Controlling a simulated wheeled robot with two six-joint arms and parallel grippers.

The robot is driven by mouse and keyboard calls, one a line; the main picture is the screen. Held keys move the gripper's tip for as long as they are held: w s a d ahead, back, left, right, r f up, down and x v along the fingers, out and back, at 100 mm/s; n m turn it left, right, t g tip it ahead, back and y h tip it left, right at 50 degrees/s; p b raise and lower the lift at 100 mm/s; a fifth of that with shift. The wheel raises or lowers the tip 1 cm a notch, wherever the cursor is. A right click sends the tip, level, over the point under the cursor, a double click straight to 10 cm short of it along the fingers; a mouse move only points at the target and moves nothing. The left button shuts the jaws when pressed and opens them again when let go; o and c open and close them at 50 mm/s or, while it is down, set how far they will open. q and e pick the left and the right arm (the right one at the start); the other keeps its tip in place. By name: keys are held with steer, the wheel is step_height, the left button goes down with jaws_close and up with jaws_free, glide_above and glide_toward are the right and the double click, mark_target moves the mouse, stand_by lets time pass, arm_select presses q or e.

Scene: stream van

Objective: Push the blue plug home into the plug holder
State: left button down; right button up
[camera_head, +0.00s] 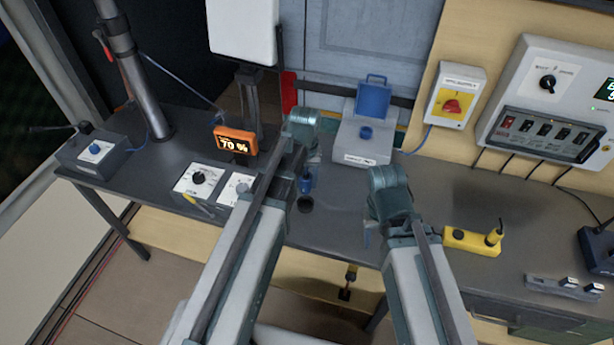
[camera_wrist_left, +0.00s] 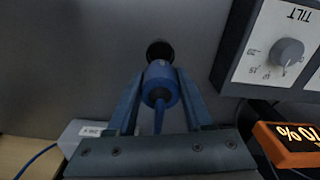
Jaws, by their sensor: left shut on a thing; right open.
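The blue plug (camera_head: 307,181) is held in my left gripper (camera_head: 306,184). In the left wrist view the plug (camera_wrist_left: 160,83) sits between the two fingers (camera_wrist_left: 158,92), its blue cable trailing back towards the camera. My right gripper (camera_head: 369,237) is open and empty, near the desk's front edge.
A grey box (camera_head: 362,150) with a blue socket and raised blue lid stands behind the grippers. Left of the plug are two dial boxes (camera_head: 198,180) and an orange display (camera_head: 235,140). A yellow device (camera_head: 470,241) lies to the right on the desk.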

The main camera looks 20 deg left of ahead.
mark_target(305, 174)
arm_select(q)
steer(key=shift+f, duration=0.1)
arm_select(e)
steer(key=shift+f, duration=0.1)
arm_select(q)
steer(key=shift+f+b, duration=2.3)
steer(key=shift+b, duration=0.15)
arm_select(e)
steer(key=shift+f, duration=2.3)
arm_select(q)
steer(key=shift+f+b, duration=1.55)
steer(key=shift+f, duration=0.05)
arm_select(e)
steer(key=shift+f, duration=1.55)
arm_select(q)
steer(key=shift+c, duration=1.1)
jaws_free()
steer(key=shift+r, duration=0.1)
steer(key=shift+r, duration=0.1)
arm_select(e)
steer(key=shift+r, duration=0.15)
arm_select(q)
step_height(305, 174, up, 14)
steer(key=p, duration=1.4)
steer(key=shift+f, duration=0.2)
arm_select(e)
step_height(305, 174, up, 14)
steer(key=shift+f, duration=0.2)
